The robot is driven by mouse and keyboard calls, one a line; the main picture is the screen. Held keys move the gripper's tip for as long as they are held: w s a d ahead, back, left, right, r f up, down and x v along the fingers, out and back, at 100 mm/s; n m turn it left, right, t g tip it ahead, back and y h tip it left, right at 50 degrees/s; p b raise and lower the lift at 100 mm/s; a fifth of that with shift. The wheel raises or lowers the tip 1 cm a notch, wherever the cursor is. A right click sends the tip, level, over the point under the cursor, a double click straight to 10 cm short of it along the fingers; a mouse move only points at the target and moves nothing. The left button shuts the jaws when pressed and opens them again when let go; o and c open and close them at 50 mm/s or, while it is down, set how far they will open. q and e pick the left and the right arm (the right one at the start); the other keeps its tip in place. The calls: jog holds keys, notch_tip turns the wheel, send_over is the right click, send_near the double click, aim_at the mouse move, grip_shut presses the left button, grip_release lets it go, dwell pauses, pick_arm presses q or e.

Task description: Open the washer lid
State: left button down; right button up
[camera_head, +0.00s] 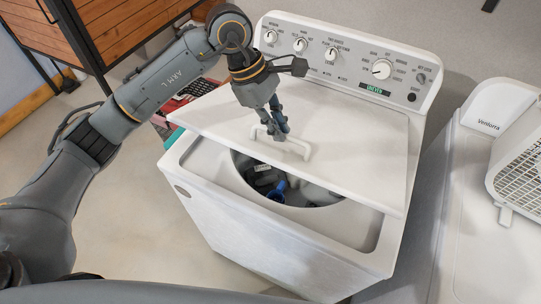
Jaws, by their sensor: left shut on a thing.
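The white washer (262,244) stands in the middle of the head view, with its control panel at the back. Its lid (350,134) is raised partway, tilted up from the front, and part of the drum opening (300,187) shows below it. A white handle (297,150) sits near the lid's front edge. Dark and blue items show inside the drum. My right gripper is not in view.
A second white machine (478,215) stands close on the right, with a white vented object (518,172) on it. A wooden cabinet (115,30) is at the back left. Red and teal items lie behind the washer's left side. The floor at front left is clear.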

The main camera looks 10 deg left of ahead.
pick_arm(q)
jog(key=w+d+r+p, duration=0.1)
jog(key=w+d+r, duration=0.1)
jog(key=w+r, duration=0.5)
notch_tip(320, 180, up, 4)
jog(key=shift+f, duration=0.25)
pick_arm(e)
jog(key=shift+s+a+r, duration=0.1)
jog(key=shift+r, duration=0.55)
pick_arm(q)
jog(key=shift+d, duration=0.1)
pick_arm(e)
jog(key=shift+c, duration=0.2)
